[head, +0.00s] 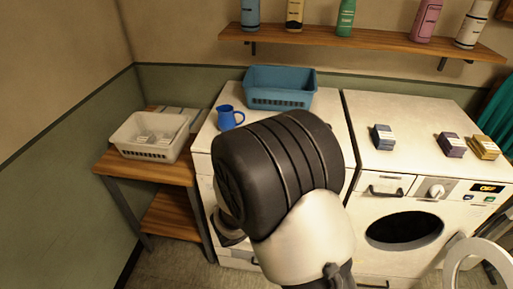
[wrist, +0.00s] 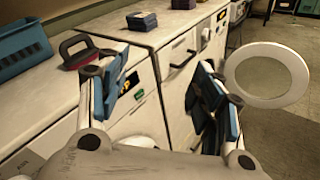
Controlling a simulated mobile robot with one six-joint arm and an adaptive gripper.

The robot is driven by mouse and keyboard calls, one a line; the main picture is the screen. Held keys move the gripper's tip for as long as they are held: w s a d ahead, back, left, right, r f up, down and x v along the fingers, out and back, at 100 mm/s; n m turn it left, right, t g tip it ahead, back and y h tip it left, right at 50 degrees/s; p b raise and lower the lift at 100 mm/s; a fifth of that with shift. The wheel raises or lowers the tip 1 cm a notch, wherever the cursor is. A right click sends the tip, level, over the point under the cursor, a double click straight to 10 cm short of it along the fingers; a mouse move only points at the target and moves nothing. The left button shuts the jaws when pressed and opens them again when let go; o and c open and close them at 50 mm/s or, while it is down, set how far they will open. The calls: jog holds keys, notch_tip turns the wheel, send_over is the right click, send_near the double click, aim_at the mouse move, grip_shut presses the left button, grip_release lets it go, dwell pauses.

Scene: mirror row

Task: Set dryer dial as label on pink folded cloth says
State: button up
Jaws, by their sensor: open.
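The right machine (head: 385,165) has a white dial (head: 437,190) on its front panel, beside a small lit display (head: 487,188) that seems to read OFF. I cannot tell from its looks whether it is the dryer. The dial's pointer is too small to read. No pink folded cloth or label on it shows in either view. My gripper (wrist: 165,95) is open and empty in the wrist view, its blue-padded fingers apart before the machine fronts. In the head view my arm hides most of it and much of the left machine (head: 335,110).
A round white door (wrist: 268,75) stands open at the right. A shelf (head: 360,38) holds bottles.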

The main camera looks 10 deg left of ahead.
jog(key=s+a+f+n+t+y+p, duration=0.1)
jog(key=a+f+n+t+y, duration=0.2)
jog(key=a+f+n+y, duration=0.65)
jog(key=s+a+f+n+t+y, duration=0.1)
jog(key=a+f+n+t+y, duration=0.45)
jog(key=a, duration=0.85)
jog(key=w+f+m+g+h+b, duration=0.1)
jog(key=w+h+b, duration=0.1)
jog(key=w, duration=1.5)
jog(key=shift+f+g, duration=0.15)
jog(key=shift+g, duration=0.2)
jog(key=shift+a, duration=0.1)
jog(key=shift+c, duration=0.6)
jog(key=c, duration=1)
